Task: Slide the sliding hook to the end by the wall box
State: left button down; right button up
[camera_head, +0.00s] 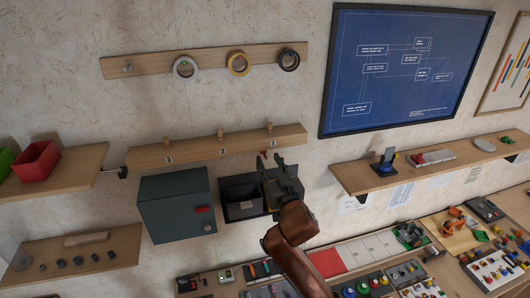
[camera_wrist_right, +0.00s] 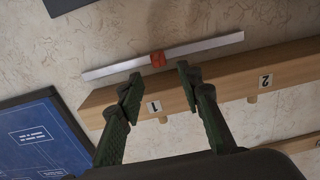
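The sliding hook is a small red piece (camera_wrist_right: 158,59) on a pale straight rail (camera_wrist_right: 212,45) in the right wrist view, near the middle of the rail. In the head view it is a small red spot (camera_head: 264,152) under the peg board's label 1. The wall box (camera_head: 177,205) is dark teal with a red patch, to the left and lower. My right gripper (camera_head: 271,160) is open and empty; the right wrist view shows its fingertips (camera_wrist_right: 160,80) spread on either side of the hook's line, with the hook just beyond them. My left gripper is out of view.
A wooden peg board (camera_head: 195,152) with numbered labels runs close by the rail. An open dark bin (camera_head: 242,211) is below, beside the wall box. A shelf (camera_head: 360,180) with small items is at the right. A red bin (camera_head: 36,162) stands on the left shelf.

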aim_at(265, 156)
jog(key=shift+p+x, duration=0.6)
jog(key=shift+x, duration=2.2)
jog(key=shift+c, duration=0.3)
grip_shut()
